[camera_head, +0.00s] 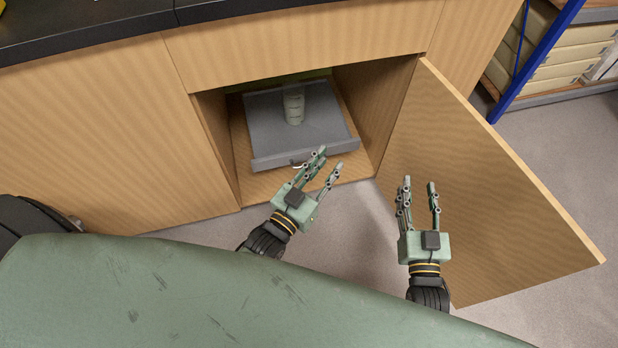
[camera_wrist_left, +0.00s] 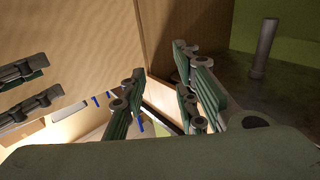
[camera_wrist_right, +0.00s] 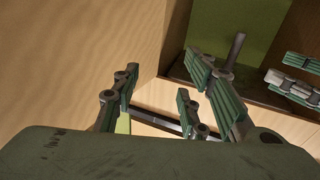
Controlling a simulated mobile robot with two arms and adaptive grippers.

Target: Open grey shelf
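The grey shelf (camera_head: 265,130) is a flat pull-out tray inside an open wooden cabinet bay, with a raised grey front edge (camera_head: 290,156). A pale cylinder (camera_head: 294,106) stands upright on it; a post-like upright also shows in the left wrist view (camera_wrist_left: 264,48). My left gripper (camera_head: 329,164) is just in front of the shelf's front edge, with fingers spread and nothing between them. I cannot tell whether a finger touches the edge or a small handle there. My right gripper (camera_head: 418,184) is open and empty, in front of the swung-open cabinet door (camera_head: 480,170).
The wooden door stands wide open on the right and limits room beside my right arm. A dark countertop (camera_head: 90,38) lies above the cabinet. A blue-framed rack (camera_head: 535,62) with boxes stands at the upper right. Grey floor (camera_head: 345,225) is free between my grippers.

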